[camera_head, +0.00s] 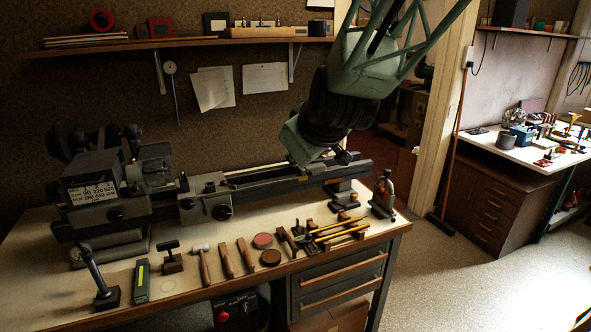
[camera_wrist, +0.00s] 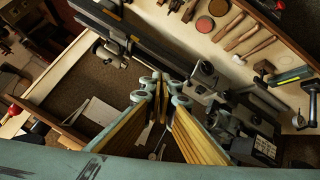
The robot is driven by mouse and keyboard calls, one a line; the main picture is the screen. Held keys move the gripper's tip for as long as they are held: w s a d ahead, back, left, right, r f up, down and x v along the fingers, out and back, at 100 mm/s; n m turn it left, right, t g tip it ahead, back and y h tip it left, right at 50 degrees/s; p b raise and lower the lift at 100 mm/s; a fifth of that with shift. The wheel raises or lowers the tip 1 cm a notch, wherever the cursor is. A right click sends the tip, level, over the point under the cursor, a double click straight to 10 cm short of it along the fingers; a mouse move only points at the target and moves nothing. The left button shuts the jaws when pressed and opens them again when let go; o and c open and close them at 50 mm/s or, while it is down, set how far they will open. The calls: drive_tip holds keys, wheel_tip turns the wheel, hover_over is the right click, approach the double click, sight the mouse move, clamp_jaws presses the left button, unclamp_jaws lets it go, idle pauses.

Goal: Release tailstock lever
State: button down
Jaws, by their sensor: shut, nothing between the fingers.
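The lathe (camera_head: 265,180) lies along the bench, with its headstock (camera_head: 100,185) at the left. My gripper (camera_wrist: 160,84) is shut and empty in the wrist view, its yellow-padded fingers meeting near the middle. In the head view my wrist hangs over the right half of the lathe bed and hides part of it; the fingers are not clear there. In the wrist view a dark fitting with light round ends, perhaps the tailstock (camera_wrist: 117,48), sits on the bed to the upper left of the fingertips, apart from them. I cannot make out its lever.
Hand tools, including a mallet (camera_head: 203,262), and round tins (camera_head: 270,257) lie along the bench's front. A small upright device (camera_head: 383,192) stands at the right end. A wall shelf (camera_head: 190,43) runs above the bench. Open floor (camera_head: 470,270) lies to the right.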

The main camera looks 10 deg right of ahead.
drive_tip(key=w+f+n+t+h, duration=0.2)
drive_tip(key=w+f, duration=0.4)
drive_tip(key=w, duration=0.5)
drive_tip(key=w+f+n+t+h, duration=0.25)
drive_tip(key=w+f, duration=0.25)
drive_tip(key=w, duration=0.6)
wheel_tip(320, 180, down, 13)
drive_tip(key=n+t+h, duration=0.3)
drive_tip(key=n+t, duration=0.1)
drive_tip(key=n, duration=0.2)
drive_tip(key=shift+w+a+r+p, duration=0.2)
drive_tip(key=shift+w+a+p, duration=0.05)
drive_tip(key=shift+w+p, duration=0.2)
drive_tip(key=shift+w+d, duration=0.1)
drive_tip(key=shift+w, duration=0.05)
idle(0.6)
